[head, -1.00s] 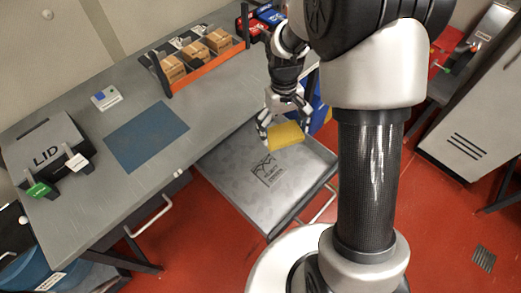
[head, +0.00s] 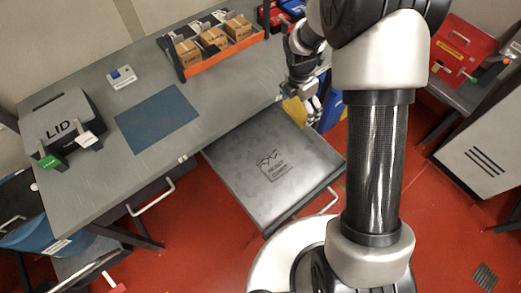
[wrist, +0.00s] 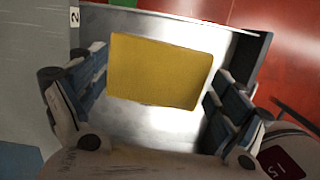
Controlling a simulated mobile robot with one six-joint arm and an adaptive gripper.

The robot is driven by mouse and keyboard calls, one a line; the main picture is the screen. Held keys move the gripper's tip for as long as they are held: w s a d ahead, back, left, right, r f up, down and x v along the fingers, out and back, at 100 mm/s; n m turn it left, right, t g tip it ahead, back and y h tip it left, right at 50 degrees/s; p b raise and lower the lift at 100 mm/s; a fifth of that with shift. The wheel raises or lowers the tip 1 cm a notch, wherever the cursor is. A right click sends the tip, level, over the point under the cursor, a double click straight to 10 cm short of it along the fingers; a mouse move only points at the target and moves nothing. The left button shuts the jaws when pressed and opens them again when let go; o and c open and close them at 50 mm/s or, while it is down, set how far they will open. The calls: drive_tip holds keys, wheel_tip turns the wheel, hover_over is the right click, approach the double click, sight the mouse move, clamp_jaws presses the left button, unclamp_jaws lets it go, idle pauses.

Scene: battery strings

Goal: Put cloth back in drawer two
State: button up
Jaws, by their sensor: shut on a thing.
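The yellow cloth (wrist: 160,70) is a flat, rectangular piece held between the two fingers of my gripper (wrist: 155,98) in the wrist view. In the head view my gripper (head: 304,104) hangs at the far right corner of the open drawer, with part of the cloth (head: 294,111) showing beside it. The open grey drawer (head: 250,150) sticks out from under the workbench and has a dark printed logo on its floor. The drawer (wrist: 135,20) also shows behind the cloth in the wrist view, with a "2" label (wrist: 74,17) at its left. The cloth's height above the drawer is unclear.
A blue bin (head: 331,112) stands right of my gripper.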

sight(293, 142)
drive_tip(key=shift+w+f+n, duration=0.1)
drive_tip(key=shift+w+n, duration=0.05)
drive_tip(key=shift+n, duration=0.15)
drive_tip(key=shift+f, duration=0.35)
wheel_tip(293, 142, down, 19)
drive_tip(key=b, duration=0.6)
drive_tip(key=shift+f, duration=0.1)
drive_tip(key=shift+f+b, duration=0.1)
drive_tip(key=shift+b, duration=0.2)
drive_tip(key=o, duration=0.5)
drive_tip(key=shift+f, duration=0.1)
drive_tip(key=shift+o, duration=1.2)
